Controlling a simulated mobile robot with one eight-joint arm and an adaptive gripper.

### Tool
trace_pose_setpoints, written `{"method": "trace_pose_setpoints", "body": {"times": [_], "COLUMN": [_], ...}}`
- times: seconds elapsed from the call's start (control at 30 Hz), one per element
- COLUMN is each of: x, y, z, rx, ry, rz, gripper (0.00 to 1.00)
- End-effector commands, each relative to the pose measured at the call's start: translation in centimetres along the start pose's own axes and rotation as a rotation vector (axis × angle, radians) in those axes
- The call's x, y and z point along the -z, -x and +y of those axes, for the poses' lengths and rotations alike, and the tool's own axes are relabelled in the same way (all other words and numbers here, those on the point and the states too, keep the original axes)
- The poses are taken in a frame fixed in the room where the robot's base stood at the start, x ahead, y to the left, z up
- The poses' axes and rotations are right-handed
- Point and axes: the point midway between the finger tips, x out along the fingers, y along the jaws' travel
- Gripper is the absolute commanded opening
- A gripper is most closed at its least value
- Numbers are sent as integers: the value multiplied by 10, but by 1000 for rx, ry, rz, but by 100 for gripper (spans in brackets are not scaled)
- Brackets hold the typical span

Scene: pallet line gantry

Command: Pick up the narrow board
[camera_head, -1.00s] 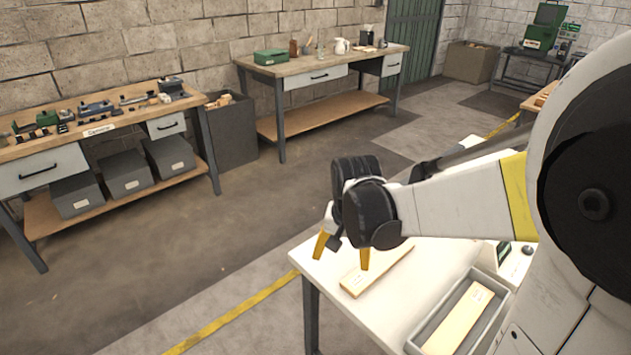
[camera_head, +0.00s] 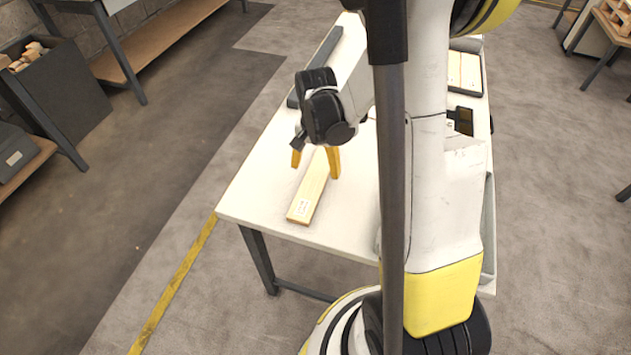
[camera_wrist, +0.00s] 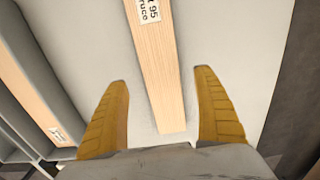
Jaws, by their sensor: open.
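A narrow pale wooden board (camera_head: 307,200) with a white label near its front end lies flat on the white table (camera_head: 250,190). My gripper (camera_head: 316,170) points down over the board's far part, open and empty. In the wrist view, the board (camera_wrist: 158,60) runs between the two yellow fingers (camera_wrist: 160,76), with a visible gap on each side. Its end lies between the fingers, and its label is at the top edge. Whether the fingertips are below the board's top face I cannot tell.
A tray with pale boards (camera_head: 455,68) stands at the table's far right. Another board (camera_wrist: 30,80) lies in a grey tray at the left of the wrist view. A dark bar (camera_head: 325,58) lies along the far left edge. My arm hides the table's right part.

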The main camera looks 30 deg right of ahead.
Motion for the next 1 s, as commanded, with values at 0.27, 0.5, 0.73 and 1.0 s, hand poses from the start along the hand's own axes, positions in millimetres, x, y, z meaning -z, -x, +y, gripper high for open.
{"method": "trace_pose_setpoints", "body": {"times": [0.27, 0.5, 0.73, 1.0], "x": [-1, -1, -1, -1], "y": [-44, -48, -48, -48], "z": [-1, -1, -1, -1], "rx": [0, 0, 0, 0], "ry": [0, 0, 0, 0], "rz": [0, 0, 0, 0], "gripper": [79, 79, 22, 17]}}
